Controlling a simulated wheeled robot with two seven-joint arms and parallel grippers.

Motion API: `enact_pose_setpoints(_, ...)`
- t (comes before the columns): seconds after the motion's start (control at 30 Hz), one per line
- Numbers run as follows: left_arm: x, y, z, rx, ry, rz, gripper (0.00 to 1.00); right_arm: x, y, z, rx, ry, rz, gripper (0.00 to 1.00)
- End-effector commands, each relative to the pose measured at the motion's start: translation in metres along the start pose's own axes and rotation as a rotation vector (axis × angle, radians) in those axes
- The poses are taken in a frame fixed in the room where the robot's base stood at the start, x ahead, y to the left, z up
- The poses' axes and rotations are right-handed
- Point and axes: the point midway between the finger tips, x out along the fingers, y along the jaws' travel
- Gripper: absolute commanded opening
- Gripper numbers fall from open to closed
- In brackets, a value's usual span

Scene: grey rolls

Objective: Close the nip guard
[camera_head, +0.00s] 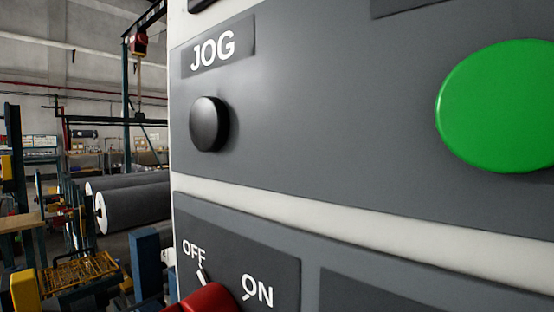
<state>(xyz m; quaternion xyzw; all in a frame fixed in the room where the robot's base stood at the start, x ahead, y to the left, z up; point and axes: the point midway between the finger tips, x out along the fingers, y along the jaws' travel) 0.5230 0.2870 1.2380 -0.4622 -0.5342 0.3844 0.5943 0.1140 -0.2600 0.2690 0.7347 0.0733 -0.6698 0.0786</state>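No nip guard can be made out in the head view. A control panel (330,140) fills the right and middle of the view at very close range. It carries a black round button (209,124) under a JOG label (212,52) and a large green button (503,106) at the right. A red rotary switch (208,300) shows at the bottom edge, partly cut off, with OFF and ON marks above it. Its white pointer is near OFF. Neither of my grippers is in view.
At the left, behind the panel, lie large grey rolls (136,205). A yellow mesh rack (76,272) and blue posts (148,262) stand nearer. A hoist (139,44) hangs at the top. Shelves line the far wall. The panel leaves little room directly ahead.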

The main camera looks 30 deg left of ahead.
Motion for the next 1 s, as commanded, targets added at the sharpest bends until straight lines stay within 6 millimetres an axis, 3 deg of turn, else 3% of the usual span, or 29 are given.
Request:
enact_pose_setpoints(0.87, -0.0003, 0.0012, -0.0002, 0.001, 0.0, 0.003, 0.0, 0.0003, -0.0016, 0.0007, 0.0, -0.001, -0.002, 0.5)
enact_pose_setpoints(1.0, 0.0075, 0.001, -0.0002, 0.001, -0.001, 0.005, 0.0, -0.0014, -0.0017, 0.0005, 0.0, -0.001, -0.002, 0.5)
